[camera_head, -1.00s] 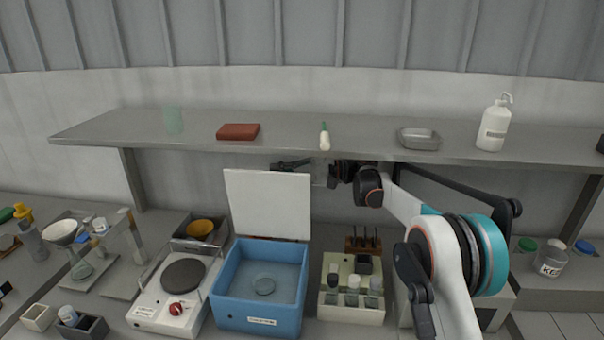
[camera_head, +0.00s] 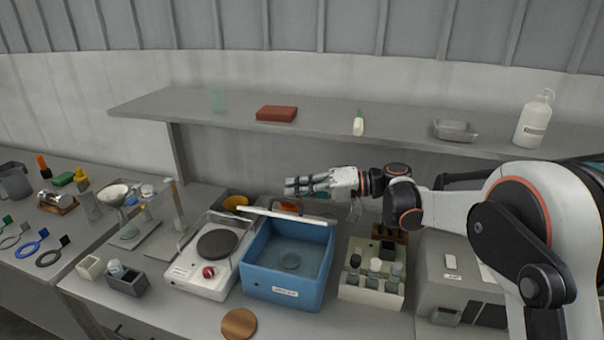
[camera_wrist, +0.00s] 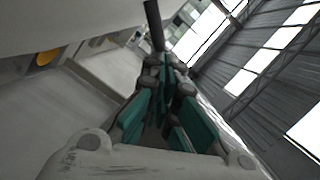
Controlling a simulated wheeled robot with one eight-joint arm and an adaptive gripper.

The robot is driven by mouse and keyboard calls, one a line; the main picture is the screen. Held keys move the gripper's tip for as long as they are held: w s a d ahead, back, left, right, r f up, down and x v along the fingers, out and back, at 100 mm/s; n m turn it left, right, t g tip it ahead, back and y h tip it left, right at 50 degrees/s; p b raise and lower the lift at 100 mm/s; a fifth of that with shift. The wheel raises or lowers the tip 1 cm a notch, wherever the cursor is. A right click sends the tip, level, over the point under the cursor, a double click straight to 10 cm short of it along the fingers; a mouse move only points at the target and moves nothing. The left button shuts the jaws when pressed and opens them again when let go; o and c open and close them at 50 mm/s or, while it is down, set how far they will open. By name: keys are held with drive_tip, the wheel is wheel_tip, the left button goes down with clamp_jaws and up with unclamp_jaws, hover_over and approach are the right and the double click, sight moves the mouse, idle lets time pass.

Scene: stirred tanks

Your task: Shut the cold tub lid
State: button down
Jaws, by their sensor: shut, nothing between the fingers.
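My gripper (camera_head: 291,187) is shut and empty, pointing left just above and behind the lid. I cannot tell whether it touches the lid. The wrist view shows the closed fingers (camera_wrist: 165,85) with teal pads beside a large pale surface at upper left.
A hotplate (camera_head: 216,245) stands close left of the tub, and a vial rack (camera_head: 372,283) stands close right. A shelf (camera_head: 330,137) runs above the back of the bench. A round brown disc (camera_head: 239,324) lies in front.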

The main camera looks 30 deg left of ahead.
sight(328, 225)
drive_tip(key=s+d+f+n+t+b, duration=0.1)
drive_tip(key=s+f+n+b, duration=0.3)
drive_tip(key=s+f, duration=0.4)
drive_tip(key=shift+d+f+n+t, duration=0.4)
drive_tip(key=shift+d+f+n, duration=0.1)
drive_tip(key=shift+f, duration=0.55)
drive_tip(key=shift+s+f, duration=0.1)
drive_tip(key=shift+s, duration=0.05)
drive_tip(key=w+d+r+p, duration=0.1)
drive_tip(key=d+r, duration=0.1)
drive_tip(key=d, duration=0.1)
drive_tip(key=w+d+r+p, duration=0.1)
drive_tip(key=d+r, duration=0.1)
drive_tip(key=d, duration=0.1)
drive_tip(key=w+d+r+p, duration=0.1)
drive_tip(key=d+r+p, duration=0.1)
drive_tip(key=d, duration=0.1)
drive_tip(key=shift+w+r, duration=0.3)
drive_tip(key=shift+w, duration=0.05)
